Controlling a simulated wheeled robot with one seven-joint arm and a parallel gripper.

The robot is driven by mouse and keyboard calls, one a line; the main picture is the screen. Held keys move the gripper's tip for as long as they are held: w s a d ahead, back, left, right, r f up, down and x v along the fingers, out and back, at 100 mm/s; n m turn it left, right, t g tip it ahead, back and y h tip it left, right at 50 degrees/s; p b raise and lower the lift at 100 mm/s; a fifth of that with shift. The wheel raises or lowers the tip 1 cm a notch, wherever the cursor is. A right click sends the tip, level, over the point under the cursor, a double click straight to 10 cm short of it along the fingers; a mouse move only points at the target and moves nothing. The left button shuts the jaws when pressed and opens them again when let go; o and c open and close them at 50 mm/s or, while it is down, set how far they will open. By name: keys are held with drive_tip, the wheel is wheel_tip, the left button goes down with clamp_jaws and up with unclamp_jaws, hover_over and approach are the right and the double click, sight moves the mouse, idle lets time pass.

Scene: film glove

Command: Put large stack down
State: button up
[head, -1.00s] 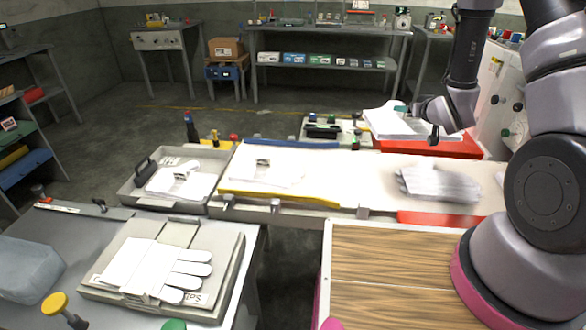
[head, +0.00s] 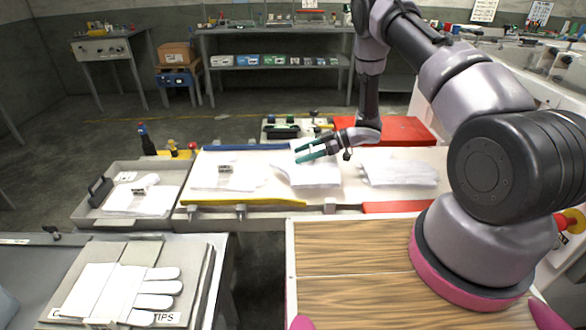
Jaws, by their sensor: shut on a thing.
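My gripper (head: 308,152), with teal fingers, is over the middle of the white work surface (head: 350,152). It is shut on a large stack of white film gloves (head: 312,175), gripped near its back edge. The stack lies low, at or just above the surface; I cannot tell whether its underside fully rests on it. Another white stack (head: 400,170) lies to the right, and flat white sheets with a small clip (head: 225,168) lie to the left.
A grey tray (head: 85,205) with white sheets stands at the left. A red box (head: 395,128) with a bare top stands behind. A yellow strip (head: 240,203) and a red strip (head: 400,207) line the front edge. A glove-shaped form (head: 115,290) sits front left.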

sight(324, 158)
drive_tip(key=shift+f, duration=2.65)
drive_tip(key=shift+f, duration=0.2)
drive_tip(key=o, duration=1.4)
drive_tip(key=shift+o, duration=0.2)
drive_tip(key=shift+r, duration=0.15)
drive_tip(key=v, duration=1.2)
drive_tip(key=shift+r, duration=0.1)
